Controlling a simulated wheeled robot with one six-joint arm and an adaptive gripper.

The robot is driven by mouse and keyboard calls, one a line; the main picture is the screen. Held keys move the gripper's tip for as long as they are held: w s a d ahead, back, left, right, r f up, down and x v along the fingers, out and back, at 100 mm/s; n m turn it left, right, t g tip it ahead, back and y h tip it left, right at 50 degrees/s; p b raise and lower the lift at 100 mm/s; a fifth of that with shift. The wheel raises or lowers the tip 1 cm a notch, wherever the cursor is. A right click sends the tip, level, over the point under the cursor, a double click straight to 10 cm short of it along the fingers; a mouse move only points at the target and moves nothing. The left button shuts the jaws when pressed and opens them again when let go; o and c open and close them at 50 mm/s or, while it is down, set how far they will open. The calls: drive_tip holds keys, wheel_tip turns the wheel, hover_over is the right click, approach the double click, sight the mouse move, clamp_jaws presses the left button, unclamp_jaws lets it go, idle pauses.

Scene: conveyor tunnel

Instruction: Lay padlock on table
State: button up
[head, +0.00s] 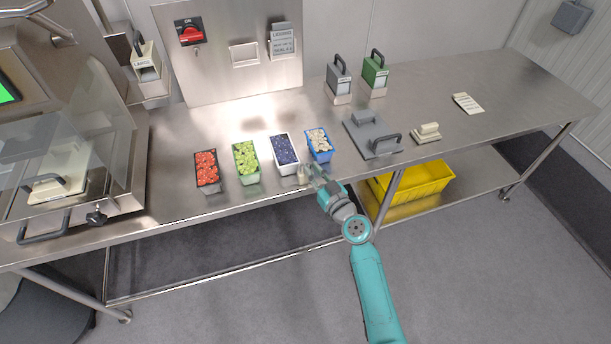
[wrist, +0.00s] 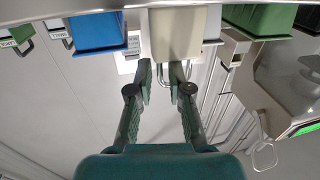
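The padlock (head: 303,174) is a small beige block with a metal shackle. It stands upright at the table's (head: 240,213) front edge, just in front of the white box of dark berries. In the wrist view, which is upside down, the padlock (wrist: 178,32) sits just beyond my fingertips and its shackle shows beside the right finger. My gripper (head: 317,176) is right beside the padlock, to its right in the head view. Its fingers (wrist: 162,72) are apart with a clear gap between them. I cannot tell whether a finger touches the shackle.
Boxes of red (head: 207,172), green (head: 246,162), dark (head: 285,153) and pale fruit (head: 320,145) stand behind. A grey plate with a handle (head: 373,139) and a beige block (head: 426,133) lie to the right. The table's right part is mostly clear. A yellow bin (head: 420,184) sits below.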

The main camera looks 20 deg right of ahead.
drive_tip(key=shift+w+a, duration=0.15)
drive_tip(key=shift+w, duration=0.8)
clamp_jaws()
drive_tip(key=shift+r, duration=0.1)
wheel_tip(320, 180, up, 28)
